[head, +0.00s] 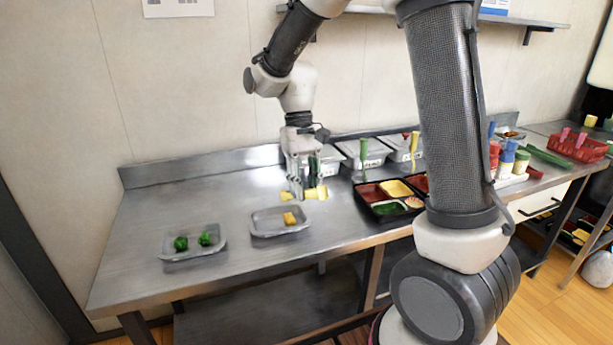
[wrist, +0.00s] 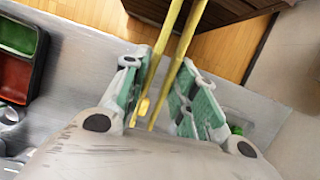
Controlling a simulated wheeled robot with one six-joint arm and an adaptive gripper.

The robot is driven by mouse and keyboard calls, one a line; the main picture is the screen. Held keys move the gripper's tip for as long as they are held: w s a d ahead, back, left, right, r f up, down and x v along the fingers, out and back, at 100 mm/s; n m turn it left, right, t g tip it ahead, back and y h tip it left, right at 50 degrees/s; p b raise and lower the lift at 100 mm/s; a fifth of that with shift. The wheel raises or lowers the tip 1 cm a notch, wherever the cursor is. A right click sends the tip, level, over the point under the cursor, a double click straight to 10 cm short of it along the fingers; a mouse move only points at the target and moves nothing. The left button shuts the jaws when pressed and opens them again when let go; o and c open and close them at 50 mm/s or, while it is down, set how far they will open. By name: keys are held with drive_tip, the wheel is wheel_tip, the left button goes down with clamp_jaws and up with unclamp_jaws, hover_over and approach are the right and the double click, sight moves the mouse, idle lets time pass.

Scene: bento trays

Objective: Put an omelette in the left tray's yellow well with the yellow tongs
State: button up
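My gripper (head: 306,192) is over the steel counter, behind the small grey tray. In the wrist view its green-padded fingers (wrist: 165,100) are closed around the yellow tongs (wrist: 176,62), whose two arms reach toward the top of the picture. Yellow parts of the tongs (head: 316,193) also show at the fingertips in the head view. A yellow omelette piece (head: 290,218) lies in the grey tray (head: 262,232), apart from the tongs. The left bento tray (head: 373,216) is dark, right of my gripper; its yellow well (head: 396,188) is at the back.
A second grey tray (head: 190,254) with green pieces (head: 206,238) stands at the left. Lidded metal containers (head: 365,152) line the wall, with a green-handled tool (head: 363,158) upright there. My arm hides part of the right side.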

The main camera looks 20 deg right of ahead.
drive_tip(key=shift+o, duration=0.8)
drive_tip(key=shift+f, duration=0.1)
drive_tip(key=shift+f, duration=1.75)
drive_tip(key=shift+f, duration=1.75)
clamp_jaws()
